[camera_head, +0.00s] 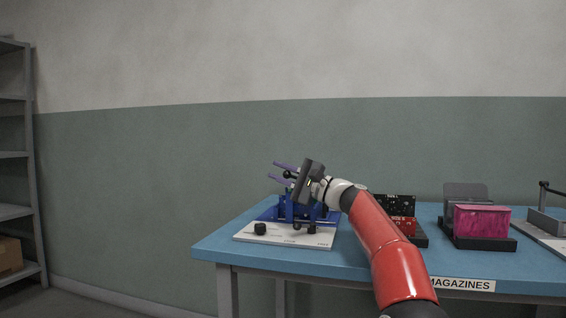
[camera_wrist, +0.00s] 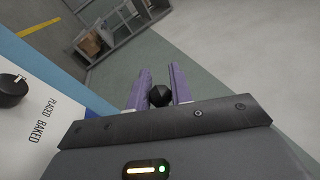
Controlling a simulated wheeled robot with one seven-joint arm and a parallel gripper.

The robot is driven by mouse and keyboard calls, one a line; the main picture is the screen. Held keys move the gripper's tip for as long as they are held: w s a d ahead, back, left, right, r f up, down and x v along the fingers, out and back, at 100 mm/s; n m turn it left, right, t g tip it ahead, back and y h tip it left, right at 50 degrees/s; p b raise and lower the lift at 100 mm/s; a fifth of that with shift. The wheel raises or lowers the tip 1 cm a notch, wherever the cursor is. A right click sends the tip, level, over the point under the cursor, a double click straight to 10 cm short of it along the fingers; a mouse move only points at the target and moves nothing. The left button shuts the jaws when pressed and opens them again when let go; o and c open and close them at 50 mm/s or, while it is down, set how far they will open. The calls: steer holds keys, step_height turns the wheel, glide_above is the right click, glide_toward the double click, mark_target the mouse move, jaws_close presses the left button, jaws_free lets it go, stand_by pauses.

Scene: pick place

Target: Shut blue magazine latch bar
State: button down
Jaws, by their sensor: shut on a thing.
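The blue magazine fixture (camera_head: 268,214) stands on a white board (camera_head: 285,236) at the left end of the blue table. My gripper (camera_head: 273,171) is above it, with its two purple fingers pointing left. In the wrist view the purple fingers (camera_wrist: 158,72) are closed around a round black knob (camera_wrist: 159,95). The knob appears to be the end of the latch bar. The bar itself is mostly hidden behind my gripper and the fixture, so I cannot tell its exact angle.
A black knob (camera_head: 260,229) stands on the board's front left. To the right are a black and red magazine (camera_head: 402,226), a pink block (camera_head: 482,222) in a dark holder, and another white board (camera_head: 540,232). A grey shelf (camera_head: 18,212) stands far left. Air above the table is clear.

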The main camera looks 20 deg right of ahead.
steer(key=shift+s+a+f+b, duration=0.15)
steer(key=shift+f+b, duration=0.3)
steer(key=shift+f, duration=0.6)
steer(key=c, duration=1.3)
jaws_free()
steer(key=shift+o, duration=0.2)
step_height(320, 180, up, 20)
steer(key=p, duration=1.5)
steer(key=shift+a, duration=0.15)
